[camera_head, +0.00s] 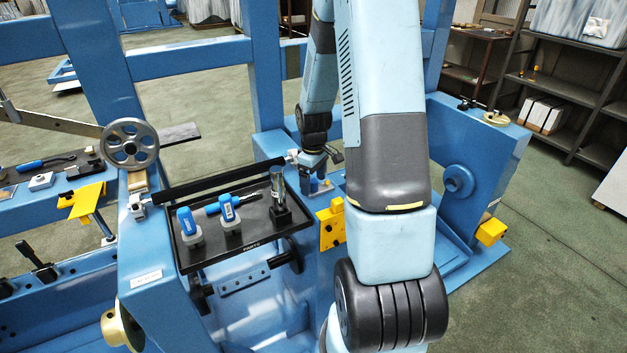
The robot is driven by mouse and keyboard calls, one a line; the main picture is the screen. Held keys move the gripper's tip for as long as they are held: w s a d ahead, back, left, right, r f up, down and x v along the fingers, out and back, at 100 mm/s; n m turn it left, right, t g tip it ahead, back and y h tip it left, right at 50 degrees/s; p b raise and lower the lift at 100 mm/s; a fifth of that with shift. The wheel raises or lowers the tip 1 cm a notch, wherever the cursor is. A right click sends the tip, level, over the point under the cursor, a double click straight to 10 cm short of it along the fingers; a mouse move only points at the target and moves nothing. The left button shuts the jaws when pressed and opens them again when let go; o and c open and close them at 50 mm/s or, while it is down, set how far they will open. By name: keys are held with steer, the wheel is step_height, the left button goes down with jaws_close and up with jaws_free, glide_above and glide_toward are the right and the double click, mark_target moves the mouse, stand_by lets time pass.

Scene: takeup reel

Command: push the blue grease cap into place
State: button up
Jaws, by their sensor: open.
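My gripper (318,167) points down beyond the black tray, partly hidden by my own arm. Its jaws are open, but small and dark in this view. A small blue piece (314,186) shows just below the fingertips, near the blue frame; I cannot tell whether it is the grease cap or whether the fingers touch it.
A yellow bracket (331,225) stands right of the tray. A handwheel (130,144) is at the left. Blue frame posts surround the work area. A blue end stand (475,150) is at the right.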

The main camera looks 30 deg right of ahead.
steer(key=shift+r, duration=0.15)
steer(key=shift+r, duration=2.85)
step_height(320, 180, up, 14)
steer(key=shift+f, duration=0.15)
steer(key=s+a+r+m+t, duration=0.2)
steer(key=s+a+r, duration=0.2)
steer(key=s, duration=0.4)
steer(key=s+a+r+m+t, duration=0.1)
steer(key=s+a+r+m, duration=0.1)
steer(key=s+a+r, duration=0.2)
steer(key=s+a+r+m+t, duration=0.2)
steer(key=s+a+r, duration=0.2)
steer(key=s, duration=0.7)
steer(key=shift+s+a+r+t, duration=0.15)
steer(key=shift+s+a+t, duration=0.15)
steer(key=shift+a, duration=0.2)
